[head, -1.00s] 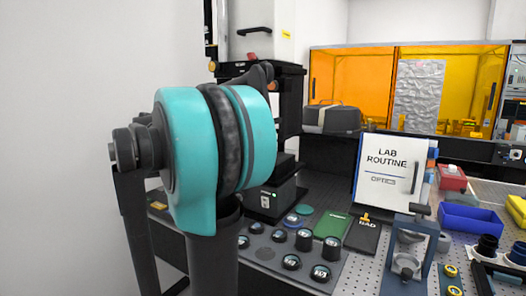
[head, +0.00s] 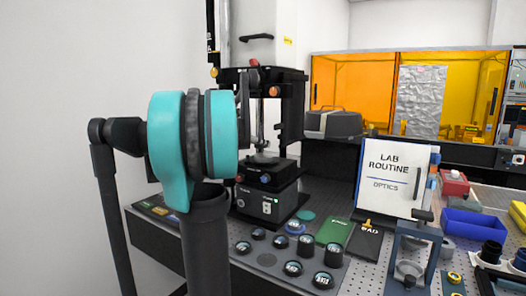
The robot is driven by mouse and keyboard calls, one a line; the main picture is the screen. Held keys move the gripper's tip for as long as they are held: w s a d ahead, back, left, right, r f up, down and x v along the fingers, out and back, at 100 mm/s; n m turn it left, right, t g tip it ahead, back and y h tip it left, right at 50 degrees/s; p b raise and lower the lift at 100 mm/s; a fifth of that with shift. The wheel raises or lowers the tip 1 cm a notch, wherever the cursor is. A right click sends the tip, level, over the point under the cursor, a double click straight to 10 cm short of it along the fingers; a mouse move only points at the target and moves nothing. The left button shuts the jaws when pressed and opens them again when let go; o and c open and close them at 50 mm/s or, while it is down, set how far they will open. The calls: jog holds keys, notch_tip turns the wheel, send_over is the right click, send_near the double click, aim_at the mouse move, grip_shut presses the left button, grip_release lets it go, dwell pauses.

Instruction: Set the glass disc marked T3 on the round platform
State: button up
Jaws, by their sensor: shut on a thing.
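The round platform (head: 263,160) is inside the black instrument (head: 268,207), under a vertical rod. It is partly visible to the right of my teal arm joint, and I see no disc on it. Several dark-rimmed glass discs, such as this one (head: 293,268), stand on a grey mat (head: 267,281) in front of the instrument. Their marks are too small to read, so I cannot pick out T3. One round place on the mat looks empty. My gripper is not visible; my own arm covers much of the left side.
A green pad (head: 333,231) and a black pad marked BAD (head: 364,241) lie right of the mat. A LAB ROUTINE sign (head: 394,180) stands behind them. A blue-grey stand (head: 412,250), a blue bin (head: 472,224) and a red box (head: 454,185) are farther right.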

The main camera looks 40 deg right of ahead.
aim_at(263, 155)
jog(key=shift+d, duration=0.9)
jog(key=shift+w+d+f, duration=0.1)
jog(key=shift+d+f, duration=0.05)
jog(key=shift+f, duration=0.75)
jog(key=shift+d+f, duration=0.1)
jog(key=shift+f, duration=0.75)
jog(key=shift+f, duration=0.15)
jog(key=o, duration=1.3)
jog(key=shift+a+r, duration=0.25)
jog(key=v, duration=1.1)
jog(key=shift+a, duration=0.25)
